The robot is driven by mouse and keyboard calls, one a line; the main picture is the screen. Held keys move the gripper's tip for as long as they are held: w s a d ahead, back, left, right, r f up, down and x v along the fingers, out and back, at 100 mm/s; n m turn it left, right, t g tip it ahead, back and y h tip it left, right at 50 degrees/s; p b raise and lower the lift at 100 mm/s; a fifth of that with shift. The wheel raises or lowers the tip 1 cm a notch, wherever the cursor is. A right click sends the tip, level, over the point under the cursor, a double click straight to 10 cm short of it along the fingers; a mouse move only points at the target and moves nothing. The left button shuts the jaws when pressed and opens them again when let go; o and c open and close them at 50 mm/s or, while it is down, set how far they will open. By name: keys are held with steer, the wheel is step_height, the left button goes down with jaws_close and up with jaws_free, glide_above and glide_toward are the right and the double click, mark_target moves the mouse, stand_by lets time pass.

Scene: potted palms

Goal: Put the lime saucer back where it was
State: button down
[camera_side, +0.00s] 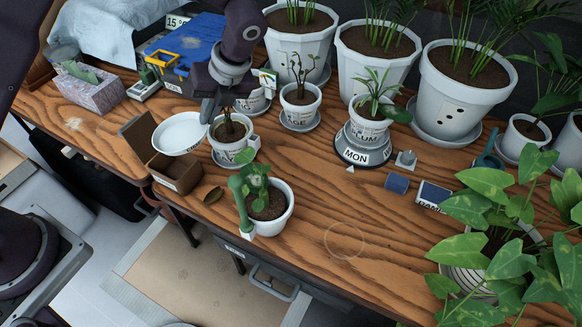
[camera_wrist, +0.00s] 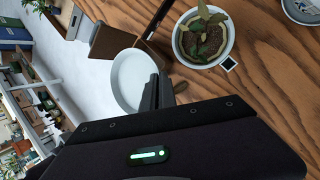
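A white round saucer (camera_side: 180,133) shows in the side view above the open cardboard box at the table's left edge. It also shows in the wrist view (camera_wrist: 130,78). No lime colour or label is visible on it. My gripper (camera_side: 209,112) is at its right rim. In the wrist view the dark fingers (camera_wrist: 157,92) close on that rim, though the contact is partly hidden. A white pot with a leafy plant (camera_side: 267,207) stands at the table's front without a saucer. A faint ring mark (camera_side: 345,241) lies on bare wood to its right.
The cardboard box (camera_side: 180,175) stands left of a dry leaf (camera_side: 213,195). A small pot (camera_side: 230,140) stands close to my gripper's right. Several potted plants on saucers line the back. A variegated plant (camera_side: 490,220) fills the right. The front middle is clear.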

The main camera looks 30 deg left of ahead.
steer(key=w+d+r+m+t+h, duration=0.1)
steer(key=w+d+m+t, duration=0.25)
steer(key=d+m, duration=0.65)
steer(key=w+d+r+m+t+h, duration=0.15)
steer(key=w+d+m+t, duration=0.35)
steer(key=d, duration=0.8)
steer(key=shift+m+g, duration=0.4)
steer(key=shift+g, duration=0.05)
steer(key=f, duration=0.7)
steer(key=s+f, duration=0.1)
steer(key=f, duration=1.3)
steer(key=shift+s, duration=0.25)
